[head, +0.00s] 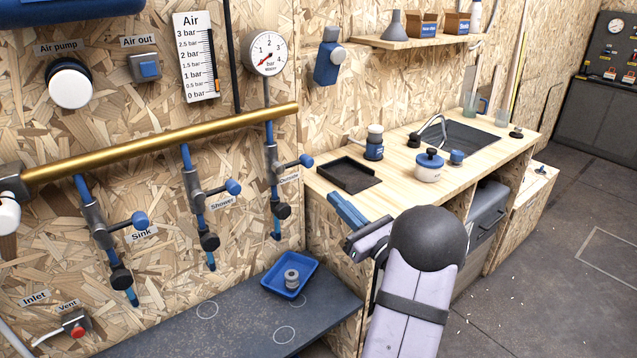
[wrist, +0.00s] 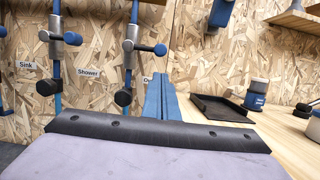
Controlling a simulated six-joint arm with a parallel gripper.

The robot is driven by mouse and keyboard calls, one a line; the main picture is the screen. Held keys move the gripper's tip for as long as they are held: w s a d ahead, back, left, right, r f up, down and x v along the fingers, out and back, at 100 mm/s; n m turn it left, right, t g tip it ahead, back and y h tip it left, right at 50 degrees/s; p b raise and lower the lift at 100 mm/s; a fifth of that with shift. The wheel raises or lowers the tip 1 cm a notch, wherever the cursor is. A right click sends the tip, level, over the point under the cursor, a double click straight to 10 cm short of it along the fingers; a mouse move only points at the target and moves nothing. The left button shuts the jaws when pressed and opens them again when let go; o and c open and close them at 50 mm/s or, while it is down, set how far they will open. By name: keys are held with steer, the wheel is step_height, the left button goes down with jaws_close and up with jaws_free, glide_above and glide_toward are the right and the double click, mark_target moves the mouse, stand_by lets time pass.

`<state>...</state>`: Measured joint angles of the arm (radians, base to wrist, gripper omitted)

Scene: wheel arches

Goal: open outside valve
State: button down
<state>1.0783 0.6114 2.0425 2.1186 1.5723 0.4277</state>
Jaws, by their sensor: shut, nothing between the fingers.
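The outside valve (head: 275,180) is the rightmost of 3 valves hanging from the brass pipe (head: 170,145). It has a grey body, a blue-knobbed lever (head: 306,160) pointing right and a black knob below. Its "Outside" label is partly covered by the lever. My gripper (head: 335,202) is shut and empty, with blue fingers, to the right of and below the outside valve, apart from it. In the wrist view the shut blue fingers (wrist: 162,95) point toward the wall, and they hide part of the outside label. A valve with a blue-knobbed lever (wrist: 160,49) shows to their left.
The shower valve (head: 194,185) and sink valve (head: 101,228) hang further left. Below is a dark bench with a blue tray (head: 290,262). The wooden counter at right holds a black tray (head: 347,174), a white pot (head: 430,166) and a sink.

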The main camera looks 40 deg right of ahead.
steer(key=p+x, duration=0.2)
steer(key=x, duration=0.8)
steer(key=shift+d+r+n+b, duration=0.2)
steer(key=shift+r+n+b, duration=0.15)
steer(key=shift+n+b, duration=0.4)
steer(key=a+r+n+g+y+b, duration=0.3)
steer(key=r+n+b, duration=0.7)
steer(key=n+b, duration=0.5)
steer(key=shift+a+r+n+y, duration=0.35)
steer(key=shift+a+n+y, duration=0.45)
steer(key=shift+n, duration=1.45)
steer(key=shift+a, duration=0.1)
steer(key=shift+s, duration=0.1)
steer(key=b+v, duration=0.3)
steer(key=v, duration=0.7)
steer(key=shift+r, duration=0.2)
